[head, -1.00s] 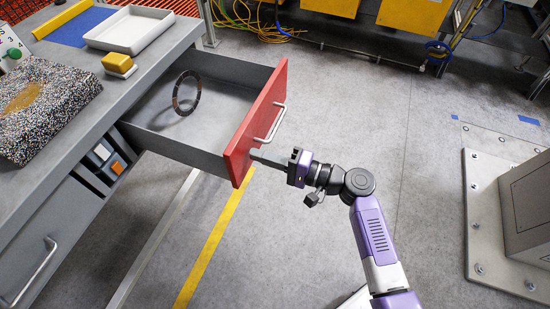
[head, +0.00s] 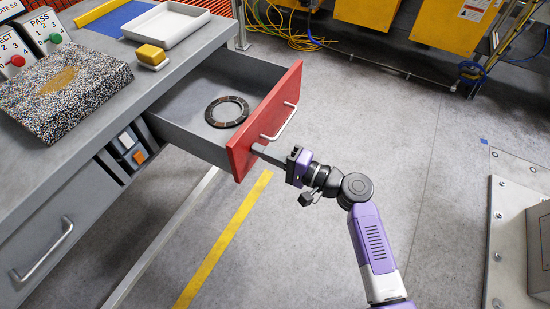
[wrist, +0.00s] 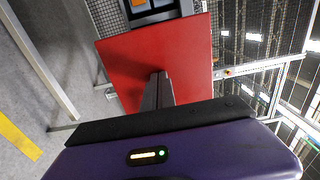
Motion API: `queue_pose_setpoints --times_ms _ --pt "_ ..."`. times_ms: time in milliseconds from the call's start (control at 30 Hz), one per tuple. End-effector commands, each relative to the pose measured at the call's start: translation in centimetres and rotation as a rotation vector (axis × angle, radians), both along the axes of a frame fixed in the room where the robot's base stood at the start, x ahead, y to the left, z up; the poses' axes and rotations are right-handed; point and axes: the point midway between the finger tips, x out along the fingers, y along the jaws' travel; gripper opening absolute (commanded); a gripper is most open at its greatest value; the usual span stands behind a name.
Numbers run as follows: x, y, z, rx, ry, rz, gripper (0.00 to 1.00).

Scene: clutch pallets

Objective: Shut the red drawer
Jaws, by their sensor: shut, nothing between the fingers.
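The red drawer (head: 240,155) stands partly open from the grey workbench. Its red front has a silver bar handle (head: 279,121). A dark ring (head: 227,101) lies flat on the drawer floor. My gripper (head: 258,150) is shut and empty, with its fingertips at the drawer front, below and left of the handle. In the wrist view the shut fingers (wrist: 158,88) point at the red front (wrist: 190,58) and appear to touch it.
On the bench are a white tray (head: 168,42), a yellow-topped block (head: 151,56), a speckled slab (head: 100,85) and button boxes (head: 42,32). Below is another grey drawer with a handle (head: 48,252). A grey machine base (head: 510,225) stands at right. The floor between is clear.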

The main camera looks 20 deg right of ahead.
Motion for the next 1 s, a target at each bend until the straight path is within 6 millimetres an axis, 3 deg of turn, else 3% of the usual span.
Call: queue_pose_setpoints --times_ms 1000 --pt "15.8 11.5 -0.3 -0.001 -0.003 0.002 0.00"
